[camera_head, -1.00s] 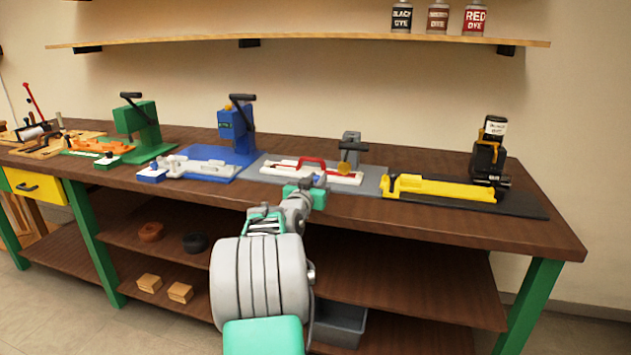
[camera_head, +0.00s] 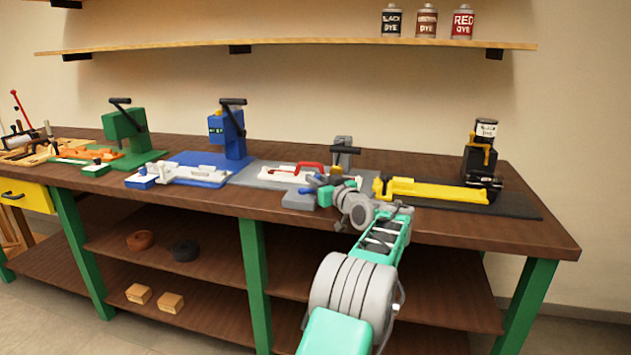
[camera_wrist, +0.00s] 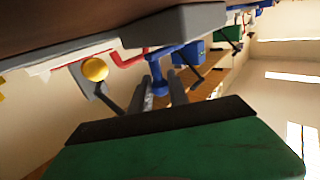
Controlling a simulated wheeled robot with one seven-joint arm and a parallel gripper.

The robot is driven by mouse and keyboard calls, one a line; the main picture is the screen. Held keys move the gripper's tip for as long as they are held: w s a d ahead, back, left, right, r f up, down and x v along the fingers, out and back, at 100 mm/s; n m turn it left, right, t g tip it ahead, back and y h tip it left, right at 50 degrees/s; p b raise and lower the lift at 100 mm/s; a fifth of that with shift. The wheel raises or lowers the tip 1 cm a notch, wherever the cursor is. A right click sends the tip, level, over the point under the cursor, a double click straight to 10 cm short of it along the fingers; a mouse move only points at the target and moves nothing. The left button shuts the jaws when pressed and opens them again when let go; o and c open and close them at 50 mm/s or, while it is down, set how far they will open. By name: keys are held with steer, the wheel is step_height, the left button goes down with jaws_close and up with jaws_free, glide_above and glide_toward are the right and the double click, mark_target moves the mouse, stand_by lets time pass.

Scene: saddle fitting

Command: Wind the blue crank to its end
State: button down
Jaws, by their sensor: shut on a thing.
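The blue crank (camera_head: 314,181) is at the front edge of the bench, on the grey fixture (camera_head: 298,199). It also shows in the wrist view (camera_wrist: 160,52), with its blue handle between my fingers. My gripper (camera_wrist: 160,90) is shut on the crank's handle. In the head view my gripper (camera_head: 322,188) is just right of the fixture's front block, and my wrist partly hides the crank. The crank's exact angle is hard to tell.
Behind stand a red handle (camera_head: 311,167) on a white rail and a grey press with a lever (camera_head: 343,152). A yellow fixture (camera_head: 430,189) is close on the right, and a blue press (camera_head: 228,130) on the left. A wall shelf (camera_head: 290,46) hangs above.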

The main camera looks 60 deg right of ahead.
steer(key=shift+d+n+t+y, duration=0.2)
steer(key=shift+n+t+y, duration=0.25)
steer(key=shift+y, duration=0.25)
steer(key=c, duration=1.3)
jaws_free()
steer(key=shift+w, duration=0.1)
steer(key=shift+o, duration=0.2)
steer(key=v, duration=0.7)
steer(key=shift+s+a, duration=0.2)
steer(key=shift+s, duration=0.15)
